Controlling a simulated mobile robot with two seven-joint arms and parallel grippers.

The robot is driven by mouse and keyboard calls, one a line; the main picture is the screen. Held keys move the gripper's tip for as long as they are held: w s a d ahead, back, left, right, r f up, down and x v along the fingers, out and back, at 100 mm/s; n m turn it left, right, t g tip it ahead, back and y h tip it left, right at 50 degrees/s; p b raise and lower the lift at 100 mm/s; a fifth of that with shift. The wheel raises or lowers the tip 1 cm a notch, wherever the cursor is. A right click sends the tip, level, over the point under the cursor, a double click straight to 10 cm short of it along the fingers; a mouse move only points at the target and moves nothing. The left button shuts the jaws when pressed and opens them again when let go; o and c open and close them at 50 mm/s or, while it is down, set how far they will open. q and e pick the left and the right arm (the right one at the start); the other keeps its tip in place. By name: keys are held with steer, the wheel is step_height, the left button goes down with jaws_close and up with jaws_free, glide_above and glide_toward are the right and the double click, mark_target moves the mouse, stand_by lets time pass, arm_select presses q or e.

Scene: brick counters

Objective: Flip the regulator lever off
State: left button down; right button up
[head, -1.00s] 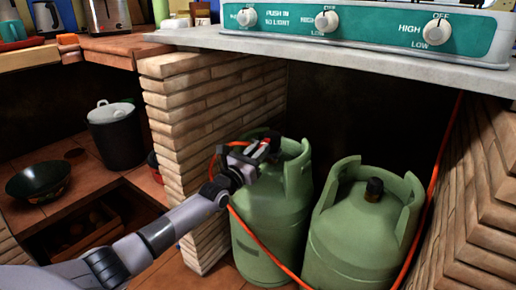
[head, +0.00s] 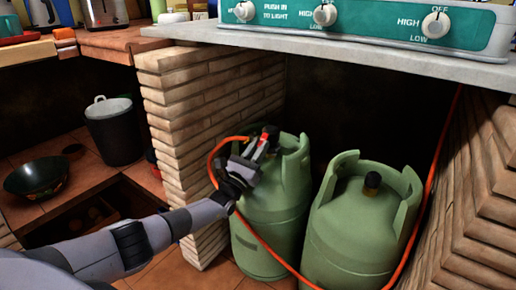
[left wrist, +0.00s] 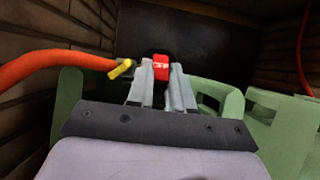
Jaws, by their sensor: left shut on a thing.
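The regulator (head: 271,131) sits on top of the left green gas cylinder (head: 265,215), inside its collar. Its red lever (left wrist: 161,68) shows between the fingertips in the left wrist view, with white lettering that seems to read OFF. My left gripper (head: 260,146) reaches in over the cylinder's collar and is shut on the lever. Its fingers (left wrist: 161,84) stand on both sides of the red part. Most of the regulator body is hidden behind the fingers. The orange hose (left wrist: 62,70) joins it by a yellow fitting (left wrist: 121,69). My right gripper is not in view.
A second green cylinder (head: 350,235) stands close on the right. A brick pillar (head: 185,125) is close on the left. The stove (head: 360,30) and its counter overhang the cylinders. The orange hose loops in front of the left cylinder.

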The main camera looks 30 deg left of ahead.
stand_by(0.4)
arm_select(q)
steer(key=c, duration=1)
jaws_free()
steer(key=shift+s+r+g, duration=0.15)
steer(key=shift+r+g, duration=0.05)
steer(key=shift+g, duration=0.2)
